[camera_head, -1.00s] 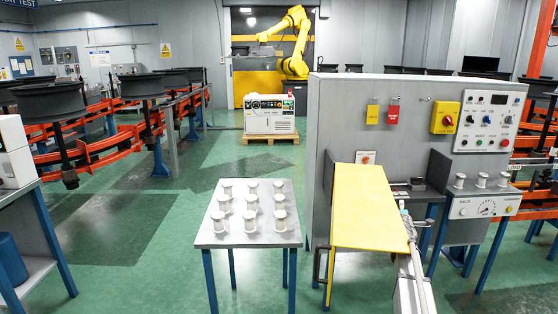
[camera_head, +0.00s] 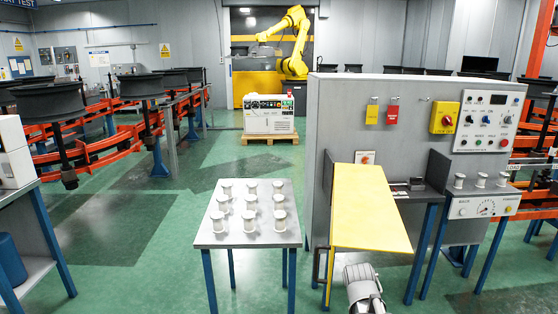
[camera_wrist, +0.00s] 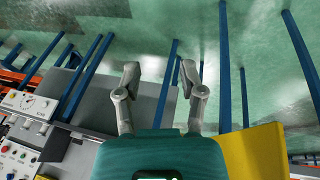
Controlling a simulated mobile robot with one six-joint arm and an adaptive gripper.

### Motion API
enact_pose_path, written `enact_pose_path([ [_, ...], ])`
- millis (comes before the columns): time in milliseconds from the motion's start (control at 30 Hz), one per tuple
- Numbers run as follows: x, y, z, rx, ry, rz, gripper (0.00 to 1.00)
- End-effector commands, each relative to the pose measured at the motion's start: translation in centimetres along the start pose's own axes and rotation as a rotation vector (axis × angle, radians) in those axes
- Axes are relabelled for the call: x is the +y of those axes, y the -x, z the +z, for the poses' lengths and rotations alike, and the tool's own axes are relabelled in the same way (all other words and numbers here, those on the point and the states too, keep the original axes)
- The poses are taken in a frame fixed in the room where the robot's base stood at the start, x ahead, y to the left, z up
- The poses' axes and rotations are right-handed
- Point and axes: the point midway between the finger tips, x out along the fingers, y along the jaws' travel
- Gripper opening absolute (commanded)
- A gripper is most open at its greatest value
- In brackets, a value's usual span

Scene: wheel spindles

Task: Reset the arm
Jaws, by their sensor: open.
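My gripper (camera_wrist: 160,78) shows in the wrist view with its two fingers spread apart and nothing between them. Behind the fingers are a grey surface, blue legs and the green floor. In the head view the fingers are out of sight; only a grey part of my arm shows at the bottom, in front of the yellow panel (camera_head: 370,208). Several pale spindles (camera_head: 250,204) stand upright on the small grey table (camera_head: 262,239), apart from my arm.
A tall grey cabinet (camera_head: 350,110) with switches stands behind the yellow panel. Several more spindles (camera_head: 481,179) stand on a side unit at right. A yellow robot arm (camera_head: 295,40) stands far back. Open green floor (camera_head: 150,245) lies left of the small table.

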Motion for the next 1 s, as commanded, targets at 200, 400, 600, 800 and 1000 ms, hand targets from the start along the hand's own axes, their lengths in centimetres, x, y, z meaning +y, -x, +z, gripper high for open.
enact_pose_path([
  [200, -4.1, 1.3, 4.6, -0.13, -0.046, -0.124, 0.51],
  [400, -7.3, 2.6, 7.7, -0.228, -0.067, -0.209, 0.51],
  [600, -7.3, 4.3, 7.7, -0.246, -0.072, -0.223, 0.51],
  [800, -6.9, 6.0, 7.2, -0.245, -0.071, -0.222, 0.51],
  [1000, -6.2, 8.7, 6.5, -0.244, -0.071, -0.221, 0.51],
])
